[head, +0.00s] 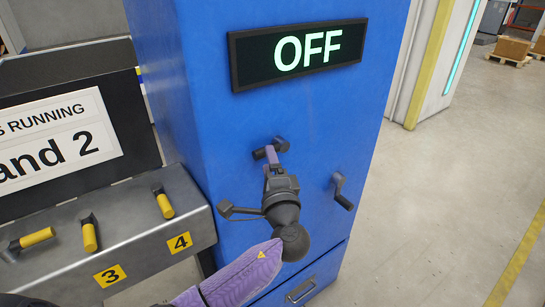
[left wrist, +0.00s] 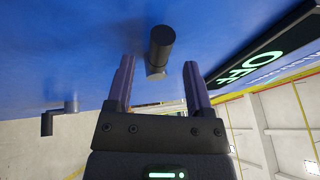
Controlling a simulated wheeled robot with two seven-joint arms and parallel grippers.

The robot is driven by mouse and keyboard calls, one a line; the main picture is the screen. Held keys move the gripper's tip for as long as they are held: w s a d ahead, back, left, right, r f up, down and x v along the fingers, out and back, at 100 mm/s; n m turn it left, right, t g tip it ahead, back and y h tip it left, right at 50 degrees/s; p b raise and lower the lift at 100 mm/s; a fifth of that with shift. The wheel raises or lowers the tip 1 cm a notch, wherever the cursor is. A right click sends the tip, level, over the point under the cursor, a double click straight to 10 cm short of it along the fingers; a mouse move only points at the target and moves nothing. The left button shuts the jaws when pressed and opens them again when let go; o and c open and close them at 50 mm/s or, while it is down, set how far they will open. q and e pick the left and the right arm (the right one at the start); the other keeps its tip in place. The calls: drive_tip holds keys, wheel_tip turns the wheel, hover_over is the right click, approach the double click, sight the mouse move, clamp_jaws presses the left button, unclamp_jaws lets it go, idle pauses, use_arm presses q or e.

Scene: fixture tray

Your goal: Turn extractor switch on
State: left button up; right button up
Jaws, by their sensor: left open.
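The blue extractor cabinet (head: 300,110) stands in the middle of the head view. Its dark display (head: 298,54) reads OFF in pale green letters. A dark switch handle (head: 279,145) juts from its front face below the display, partly hidden by my left gripper (head: 270,168). In the left wrist view, my open gripper (left wrist: 158,64) has its two purple fingers on either side of the dark cylindrical handle (left wrist: 160,46), with gaps between. I cannot tell how deep the handle sits between the fingers. My right gripper is not in view.
A second dark crank handle (head: 342,191) sits to the right on the cabinet. At left, a grey panel (head: 140,225) carries yellow-gripped levers (head: 164,205) and labels 3 and 4. A sign (head: 62,142) stands behind it.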

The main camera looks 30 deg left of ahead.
use_arm(q)
drive_tip(key=shift+x, duration=1.05)
drive_tip(key=shift+f, duration=0.1)
clamp_jaws()
idle(0.5)
